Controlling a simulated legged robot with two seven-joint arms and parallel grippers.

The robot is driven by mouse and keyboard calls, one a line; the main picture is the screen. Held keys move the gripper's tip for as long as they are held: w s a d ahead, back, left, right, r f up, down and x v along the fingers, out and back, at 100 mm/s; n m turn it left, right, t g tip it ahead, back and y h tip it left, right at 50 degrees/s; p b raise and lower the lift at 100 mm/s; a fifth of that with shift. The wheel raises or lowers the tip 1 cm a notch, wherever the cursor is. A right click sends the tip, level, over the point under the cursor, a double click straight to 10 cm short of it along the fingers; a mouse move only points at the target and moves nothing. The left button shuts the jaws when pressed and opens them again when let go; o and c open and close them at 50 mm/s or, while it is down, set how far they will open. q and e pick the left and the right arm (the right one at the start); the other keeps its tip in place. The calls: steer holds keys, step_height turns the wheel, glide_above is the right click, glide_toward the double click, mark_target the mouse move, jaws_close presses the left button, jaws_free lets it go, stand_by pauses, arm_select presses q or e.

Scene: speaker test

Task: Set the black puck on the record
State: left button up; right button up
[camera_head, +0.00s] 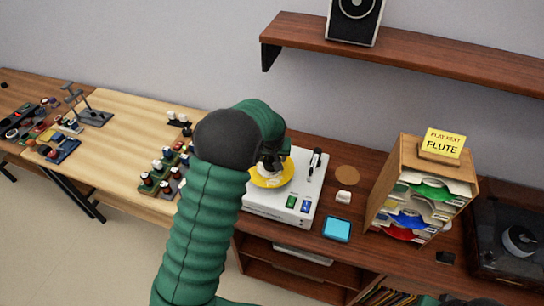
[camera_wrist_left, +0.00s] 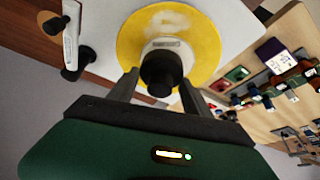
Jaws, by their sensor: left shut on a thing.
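A yellow record (camera_head: 268,181) lies on the white turntable (camera_head: 262,208) in the middle of the head view. It also shows in the left wrist view (camera_wrist_left: 205,42). My left gripper (camera_head: 270,163) is over the middle of the record, partly hidden behind my own green arm. In the left wrist view its fingers are shut on the black puck (camera_wrist_left: 162,68), which is over the record's centre. A pale round part with a label shows just behind the puck. I cannot tell whether the puck touches the record. My right gripper is not in view.
The tonearm (camera_head: 315,163) stands at the turntable's right side. A wooden rack of coloured records (camera_head: 408,160) with a yellow FLUTE sign (camera_head: 442,144) stands further right. A blue square (camera_head: 337,229) and a dark record player (camera_head: 512,245) are also on the wooden top.

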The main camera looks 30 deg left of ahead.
arm_select(q)
steer(key=shift+f+b, duration=0.45)
steer(key=shift+f, duration=0.25)
steer(key=o, duration=2.1)
steer(key=shift+c, duration=0.2)
step_height(320, 180, up, 5)
steer(key=p, duration=0.4)
steer(key=shift+r, duration=0.1)
